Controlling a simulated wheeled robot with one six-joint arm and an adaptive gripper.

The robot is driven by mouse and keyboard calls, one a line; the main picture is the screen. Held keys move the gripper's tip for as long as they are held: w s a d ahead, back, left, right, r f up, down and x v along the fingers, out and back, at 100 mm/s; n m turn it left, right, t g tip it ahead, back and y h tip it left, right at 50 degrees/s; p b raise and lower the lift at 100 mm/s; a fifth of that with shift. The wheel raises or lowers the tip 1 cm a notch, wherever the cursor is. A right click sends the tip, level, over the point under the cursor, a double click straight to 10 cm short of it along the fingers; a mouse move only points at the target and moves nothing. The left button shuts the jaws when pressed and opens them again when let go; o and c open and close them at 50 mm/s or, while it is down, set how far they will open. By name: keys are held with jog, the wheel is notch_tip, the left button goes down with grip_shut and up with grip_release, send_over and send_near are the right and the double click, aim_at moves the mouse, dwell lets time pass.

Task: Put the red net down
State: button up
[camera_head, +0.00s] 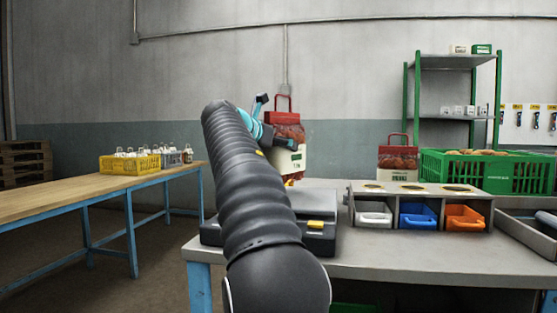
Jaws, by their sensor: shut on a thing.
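A red net (287,128) with a red handle and a white label band hangs in the air above a dark grey scale-like box (318,235) on the grey table. My gripper (267,128) is at the net's left side and is shut on it. My dark ribbed arm hides part of the gripper and of the box. The fingertips do not show clearly. A second red net (397,158) with a white label stands upright farther right, behind the bins.
A green crate (482,178) stands behind, below a green-framed shelf (450,62). A wooden table (60,195) at left bears a yellow crate (130,164). The grey table's front strip (400,255) is clear.

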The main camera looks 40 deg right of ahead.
aim_at(278, 158)
jog(key=shift+s+f, duration=0.1)
jog(key=shift+f, duration=1.5)
jog(key=shift+f, duration=0.15)
jog(key=o, duration=1.6)
jog(key=shift+f, duration=0.1)
jog(key=shift+a, duration=0.1)
jog(key=v, duration=1.1)
jog(key=shift+s+a+r, duration=0.1)
jog(key=shift+a+r, duration=0.1)
jog(key=shift+a, duration=0.15)
